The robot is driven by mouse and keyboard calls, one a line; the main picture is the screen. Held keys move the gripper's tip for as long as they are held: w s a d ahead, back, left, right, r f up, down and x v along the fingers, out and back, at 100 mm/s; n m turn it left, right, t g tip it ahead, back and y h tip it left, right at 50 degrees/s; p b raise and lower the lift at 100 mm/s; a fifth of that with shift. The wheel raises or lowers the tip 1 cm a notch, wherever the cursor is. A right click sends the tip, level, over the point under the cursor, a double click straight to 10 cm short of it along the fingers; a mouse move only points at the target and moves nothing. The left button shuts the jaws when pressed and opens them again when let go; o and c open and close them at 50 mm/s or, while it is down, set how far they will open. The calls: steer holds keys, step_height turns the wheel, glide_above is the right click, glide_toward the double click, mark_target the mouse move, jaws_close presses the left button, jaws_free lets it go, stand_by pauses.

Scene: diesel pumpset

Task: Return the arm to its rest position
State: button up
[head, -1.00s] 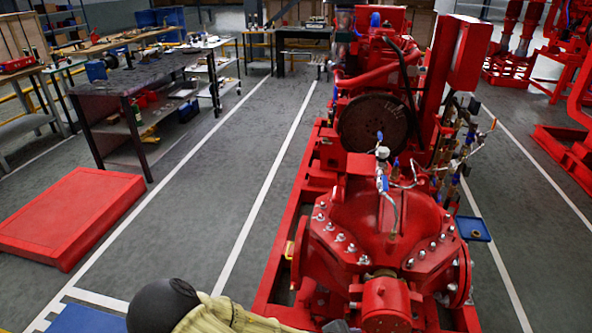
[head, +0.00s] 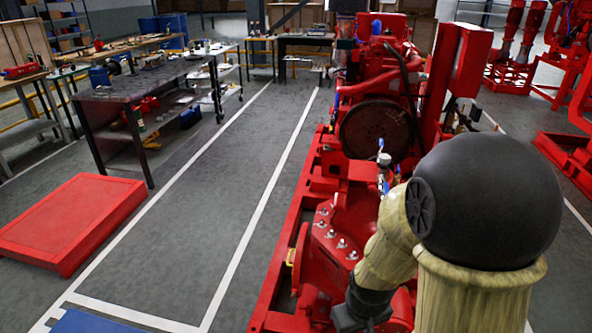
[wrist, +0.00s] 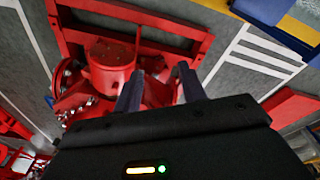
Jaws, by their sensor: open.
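My gripper (wrist: 158,88) shows in the wrist view with its two dark fingers apart and nothing between them. It is above the red frame and pump end of the diesel pumpset, and I see no contact. In the head view my bent arm covers the lower right, in front of the pump, and the gripper's fingers cannot be made out there. The red pumpset (head: 335,215) stands on its red base frame; its pump part also shows in the wrist view (wrist: 110,65).
A red platform (head: 70,218) lies on the floor at the left. Workbenches (head: 115,95) with tools stand behind it. Grey floor with white lines (head: 200,230) is clear between the platform and the pumpset. More red machinery (head: 575,150) stands at the right.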

step_height(320, 180, up, 18)
steer(key=d+m+t+p, duration=0.1)
steer(key=d+m+p, duration=0.1)
steer(key=p, duration=1)
steer(key=shift+s+d+r+m, duration=0.25)
steer(key=shift+s+d+m, duration=0.1)
steer(key=shift+m, duration=0.35)
steer(key=shift+c, duration=0.2)
stand_by(1.1)
